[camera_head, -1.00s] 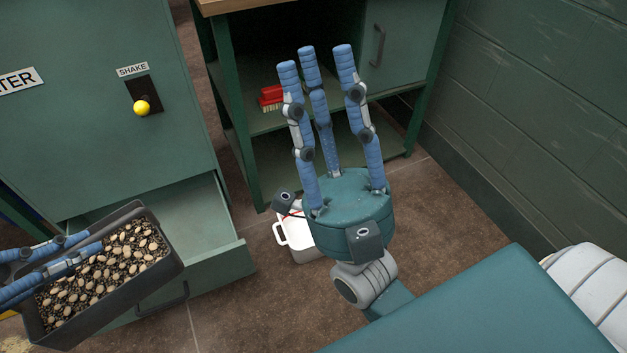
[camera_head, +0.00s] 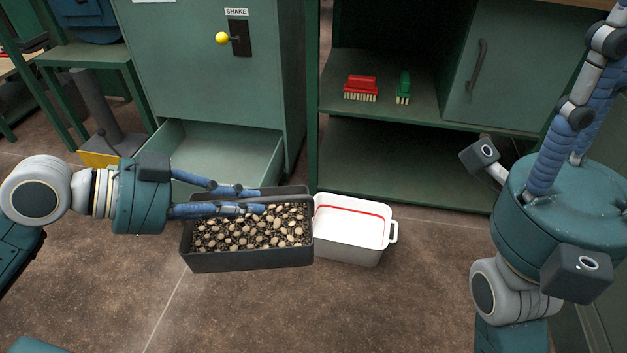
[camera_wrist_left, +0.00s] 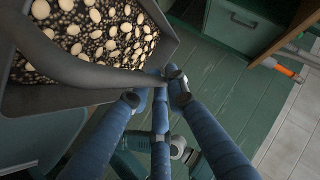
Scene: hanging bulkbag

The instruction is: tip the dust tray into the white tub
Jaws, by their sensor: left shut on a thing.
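The dust tray (camera_head: 250,260) is a dark grey rectangular box full of pale round pieces and dark grit. It is roughly level in the head view. My left gripper (camera_head: 250,200) is shut on its far long wall, with blue fingers along that rim; the wrist view also shows the tray (camera_wrist_left: 85,72) beside the fingers (camera_wrist_left: 160,88). The white tub (camera_head: 348,252), with a red line inside and a side handle, stands on the floor just right of the tray. The tray's right end hides its left edge. My right gripper (camera_head: 585,110) is empty at right, fingers up and apart, tips partly cut off.
An open drawer (camera_head: 215,150) of the green cabinet lies behind the tray, below a yellow-knobbed lever (camera_head: 222,39). A red brush (camera_head: 361,86) and a green brush (camera_head: 403,87) are on the shelf unit. The floor (camera_head: 390,310) in front of the tub is clear.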

